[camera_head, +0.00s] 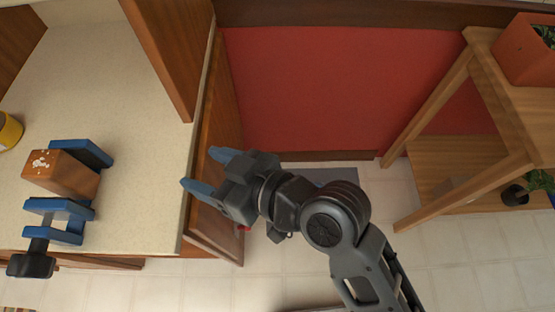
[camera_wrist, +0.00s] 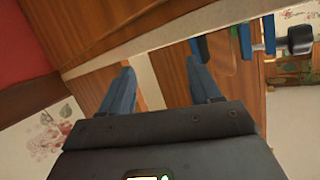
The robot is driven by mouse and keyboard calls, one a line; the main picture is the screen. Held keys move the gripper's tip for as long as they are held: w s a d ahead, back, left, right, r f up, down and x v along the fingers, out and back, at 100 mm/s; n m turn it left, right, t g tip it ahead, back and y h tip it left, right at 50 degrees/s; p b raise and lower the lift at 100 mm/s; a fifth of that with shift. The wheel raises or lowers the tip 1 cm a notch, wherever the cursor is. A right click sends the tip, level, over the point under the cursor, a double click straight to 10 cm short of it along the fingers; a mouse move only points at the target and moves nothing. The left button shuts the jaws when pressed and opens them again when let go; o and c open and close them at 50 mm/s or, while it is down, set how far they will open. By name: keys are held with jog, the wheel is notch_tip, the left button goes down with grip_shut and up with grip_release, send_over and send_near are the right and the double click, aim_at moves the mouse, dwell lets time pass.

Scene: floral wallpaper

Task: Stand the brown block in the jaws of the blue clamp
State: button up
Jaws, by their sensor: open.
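The brown block (camera_head: 62,176), with pale specks on one end, is on the pale counter between the two blue jaws of the clamp (camera_head: 64,207). Whether it touches both jaws, I cannot tell. The clamp's black handle points toward the counter's front edge. My gripper (camera_head: 208,171) is open and empty at the counter's right edge, well to the right of the block and clamp. In the wrist view my two blue fingers (camera_wrist: 161,86) are apart with nothing between them. Part of the clamp (camera_wrist: 245,41) shows there at the top right.
A yellow container (camera_head: 9,131) stands at the counter's left edge. A wooden cabinet panel (camera_head: 164,50) rises behind the counter. The counter (camera_head: 150,185) is clear between the clamp and my gripper. A wooden shelf (camera_head: 470,160) with a potted plant stands at the right.

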jog(key=s+d+f+m+t+h, duration=0.2)
jog(key=s+d+m+t+h, duration=0.15)
jog(key=d, duration=0.55)
jog(key=s+d+f+m+t+h, duration=0.25)
jog(key=s+d, duration=0.25)
jog(key=d, duration=0.4)
jog(key=s+d+r+m+h, duration=0.2)
jog(key=s+d+r+h, duration=0.1)
jog(key=s+d, duration=0.3)
jog(key=s+d+r+m+t+h, duration=0.1)
jog(key=s+d+r+h, duration=0.2)
jog(key=s, duration=0.6)
notch_tip(320, 180, up, 2)
jog(key=d, duration=0.2)
jog(key=shift+d+m, duration=0.4)
jog(key=shift+c, duration=0.4)
